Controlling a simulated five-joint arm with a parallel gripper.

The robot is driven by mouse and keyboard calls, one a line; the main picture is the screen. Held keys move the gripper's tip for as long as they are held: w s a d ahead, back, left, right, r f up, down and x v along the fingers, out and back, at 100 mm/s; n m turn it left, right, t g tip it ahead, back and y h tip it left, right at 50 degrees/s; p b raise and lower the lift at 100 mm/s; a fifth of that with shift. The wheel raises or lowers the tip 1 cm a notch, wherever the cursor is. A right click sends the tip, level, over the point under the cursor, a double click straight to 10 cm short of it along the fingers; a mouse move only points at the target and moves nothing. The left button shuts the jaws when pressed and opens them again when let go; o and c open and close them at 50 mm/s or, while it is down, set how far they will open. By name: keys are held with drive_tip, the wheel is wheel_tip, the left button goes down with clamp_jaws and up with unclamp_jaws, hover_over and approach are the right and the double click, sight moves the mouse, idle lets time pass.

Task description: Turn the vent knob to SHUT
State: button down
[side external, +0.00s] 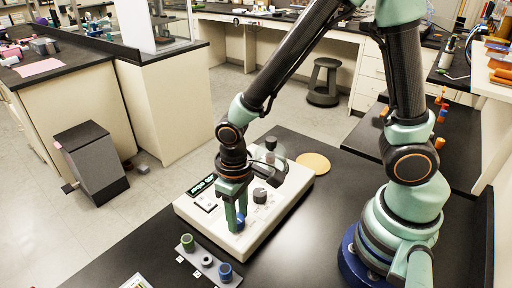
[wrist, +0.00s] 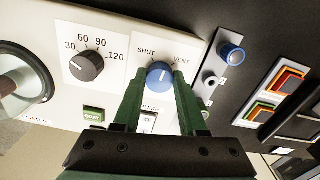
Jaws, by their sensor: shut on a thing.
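The blue vent knob (wrist: 160,75) is on the white panel of the profiler (side external: 285,205), under a label with SHUT on the left and VENT on the right. My gripper (wrist: 157,92) has its green fingers on both sides of the knob and is shut on it. In the side view my gripper (side external: 237,216) reaches straight down to the front of the profiler, and a bit of the blue knob (side external: 240,219) shows by the fingers. The knob's pointer is too small to read surely.
A black dial (wrist: 86,66) marked 30 to 120 is left of the knob. A rocker switch (wrist: 148,122) is partly hidden between my fingers. A grey strip (side external: 213,268) with green, grey and blue pegs lies in front of the profiler. A tan disc (side external: 313,163) lies behind.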

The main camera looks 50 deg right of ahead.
sight(238, 218)
drive_tip(key=n, duration=0.4)
drive_tip(key=shift+d+n, duration=0.1)
drive_tip(key=shift+n, duration=2.5)
drive_tip(key=shift+c, duration=2.3)
unclamp_jaws()
drive_tip(key=shift+w+r, duration=0.1)
wheel_tip(238, 218, up, 12)
